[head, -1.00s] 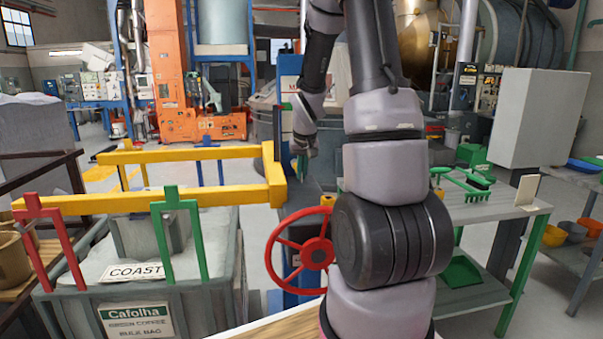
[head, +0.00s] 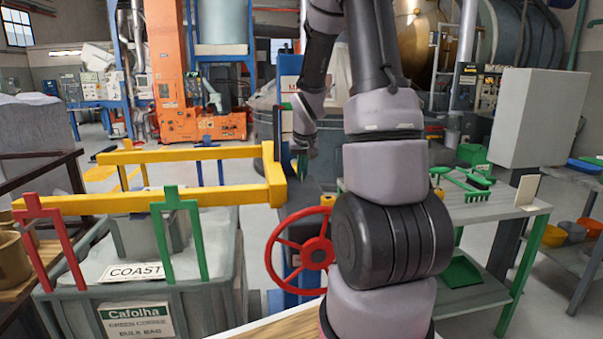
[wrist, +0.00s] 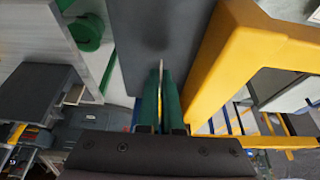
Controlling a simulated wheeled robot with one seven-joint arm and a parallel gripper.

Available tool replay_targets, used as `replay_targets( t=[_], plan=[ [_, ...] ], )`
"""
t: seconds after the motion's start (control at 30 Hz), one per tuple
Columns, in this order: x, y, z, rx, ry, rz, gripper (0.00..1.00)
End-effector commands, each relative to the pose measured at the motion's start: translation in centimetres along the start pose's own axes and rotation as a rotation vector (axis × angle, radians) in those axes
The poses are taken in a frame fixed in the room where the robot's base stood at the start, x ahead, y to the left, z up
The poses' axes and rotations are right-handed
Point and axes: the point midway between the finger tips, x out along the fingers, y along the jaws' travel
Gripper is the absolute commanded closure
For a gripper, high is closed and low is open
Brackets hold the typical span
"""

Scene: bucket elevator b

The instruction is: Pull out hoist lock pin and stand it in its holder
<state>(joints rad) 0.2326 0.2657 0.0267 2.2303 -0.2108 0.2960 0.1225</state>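My gripper (head: 303,167) hangs beside the grey-blue upright, behind the red handwheel and right of the yellow frame (head: 276,176). In the wrist view its two green fingers (wrist: 161,100) are close together, with a thin pale and orange strip between them. I cannot tell whether that strip is a held piece or background. A dark grey surface (wrist: 158,28) lies just beyond the fingertips, and the yellow frame (wrist: 225,60) is close on the right. I cannot make out the hoist lock pin or its holder for certain. A small green tab (head: 286,106) shows on the upright above my gripper.
A red handwheel (head: 300,248) stands in front of the upright. A bulk bag bin (head: 205,298) with red and green brackets is at left. A grey bench (head: 490,210) with a green rake-like tool (head: 465,182) is at right. My arm hides the middle.

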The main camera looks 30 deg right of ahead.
Motion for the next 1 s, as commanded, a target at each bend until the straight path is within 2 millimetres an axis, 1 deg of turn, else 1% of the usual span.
replay_targets(
  t=[1.0],
  plan=[
    [-0.5,0.0,1.1,0.000,0.001,0.000,1.00]
  ],
)
